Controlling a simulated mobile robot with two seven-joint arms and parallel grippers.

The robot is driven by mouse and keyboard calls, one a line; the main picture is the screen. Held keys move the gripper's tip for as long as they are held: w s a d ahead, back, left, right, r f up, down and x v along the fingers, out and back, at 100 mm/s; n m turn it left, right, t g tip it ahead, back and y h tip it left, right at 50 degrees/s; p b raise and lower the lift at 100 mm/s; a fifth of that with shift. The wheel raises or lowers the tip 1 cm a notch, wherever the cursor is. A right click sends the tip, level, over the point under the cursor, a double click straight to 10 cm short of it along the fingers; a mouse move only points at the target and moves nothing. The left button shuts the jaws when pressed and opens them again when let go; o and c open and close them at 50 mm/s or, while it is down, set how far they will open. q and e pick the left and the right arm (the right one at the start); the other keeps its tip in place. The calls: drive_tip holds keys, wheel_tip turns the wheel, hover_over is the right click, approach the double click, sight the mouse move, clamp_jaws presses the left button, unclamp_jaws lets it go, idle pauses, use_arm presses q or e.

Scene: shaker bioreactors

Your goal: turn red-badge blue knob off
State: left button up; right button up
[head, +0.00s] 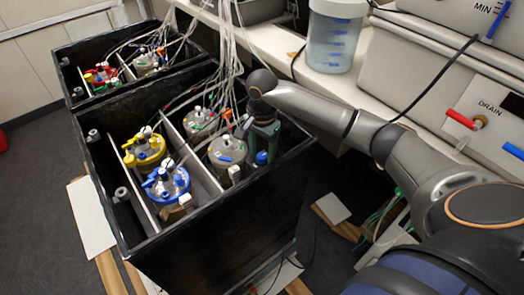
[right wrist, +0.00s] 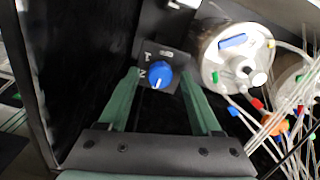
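A round blue knob (right wrist: 158,74) with a pale line across its face sits on a small dark panel with white marks in the right wrist view. In the head view the blue knob (head: 262,158) shows just below my right gripper (head: 264,137), inside the near black box. I cannot make out a red badge by it. My right gripper has its two green fingers (right wrist: 161,90) spread, one on each side of the knob. A gap shows between the knob and each finger. My left gripper is not in view.
The near black box (head: 225,232) holds several lidded vessels, among them a blue-topped one (head: 168,183) and a yellow-topped one (head: 145,149). A grey-lidded vessel (right wrist: 232,52) stands right of the knob. Tubes (head: 228,60) hang close by. The box wall is near the fingers.

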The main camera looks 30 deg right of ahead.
clamp_jaws()
idle(0.3)
